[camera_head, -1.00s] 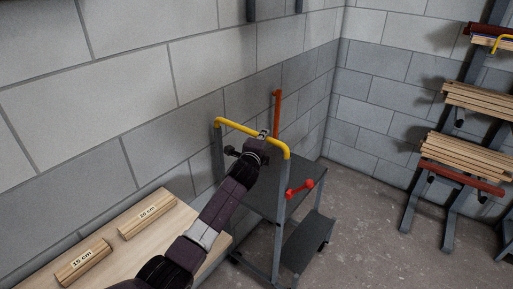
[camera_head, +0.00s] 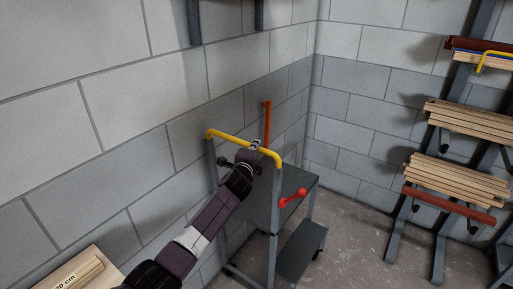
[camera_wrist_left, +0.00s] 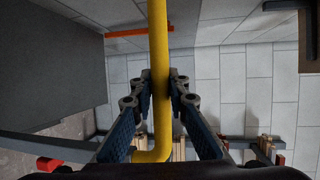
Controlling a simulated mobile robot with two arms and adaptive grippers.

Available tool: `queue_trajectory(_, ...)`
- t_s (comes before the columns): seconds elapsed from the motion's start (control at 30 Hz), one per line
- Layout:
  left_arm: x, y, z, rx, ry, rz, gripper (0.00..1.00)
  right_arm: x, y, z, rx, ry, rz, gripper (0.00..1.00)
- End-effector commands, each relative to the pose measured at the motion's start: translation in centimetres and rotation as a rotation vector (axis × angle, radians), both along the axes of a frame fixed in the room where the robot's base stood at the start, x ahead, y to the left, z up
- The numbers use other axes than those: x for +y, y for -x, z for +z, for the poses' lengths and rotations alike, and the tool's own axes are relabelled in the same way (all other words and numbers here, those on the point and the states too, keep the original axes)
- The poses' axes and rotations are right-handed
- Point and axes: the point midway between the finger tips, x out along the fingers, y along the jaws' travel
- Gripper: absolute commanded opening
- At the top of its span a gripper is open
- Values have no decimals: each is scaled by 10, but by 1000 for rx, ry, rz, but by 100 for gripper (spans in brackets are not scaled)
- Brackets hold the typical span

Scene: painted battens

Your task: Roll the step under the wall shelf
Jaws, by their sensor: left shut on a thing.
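The step (camera_head: 277,206) is a grey metal frame on castors with a dark upper platform and a lower tread (camera_head: 303,248). It stands upright beside the block wall. A yellow handle bar (camera_head: 225,137) tops its near side, and a red lever (camera_head: 292,198) sits on its side. My left gripper (camera_head: 255,146) is shut on the yellow bar, which also shows between its fingers in the left wrist view (camera_wrist_left: 158,50). Two dark uprights (camera_head: 193,20) on the wall enter from the top edge; any shelf on them is out of frame. My right gripper is not in view.
An orange upright bar (camera_head: 267,122) stands behind the step by the wall. A wooden top with a labelled block (camera_head: 80,274) is at the lower left. A rack with stacked battens (camera_head: 455,180) stands right. Bare concrete floor (camera_head: 350,235) lies between step and rack.

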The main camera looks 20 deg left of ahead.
Motion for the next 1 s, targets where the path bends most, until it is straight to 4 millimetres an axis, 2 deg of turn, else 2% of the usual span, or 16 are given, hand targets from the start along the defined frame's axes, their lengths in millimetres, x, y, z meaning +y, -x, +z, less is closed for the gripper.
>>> queue_trajectory(0.13,-1,-1,3,-5,1,-1,0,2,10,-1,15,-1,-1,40)
queue_trajectory(0.37,-1,-1,5,-7,1,-1,0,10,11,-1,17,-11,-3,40)
queue_trajectory(0.4,-1,-1,5,-7,1,-1,17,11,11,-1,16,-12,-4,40)
queue_trajectory(0.57,-1,-1,4,-6,1,-1,33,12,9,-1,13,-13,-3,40)
queue_trajectory(0.8,0,0,2,-3,1,0,33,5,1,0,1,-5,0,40)
queue_trajectory(1.0,0,6,3,-3,1,0,33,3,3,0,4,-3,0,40)
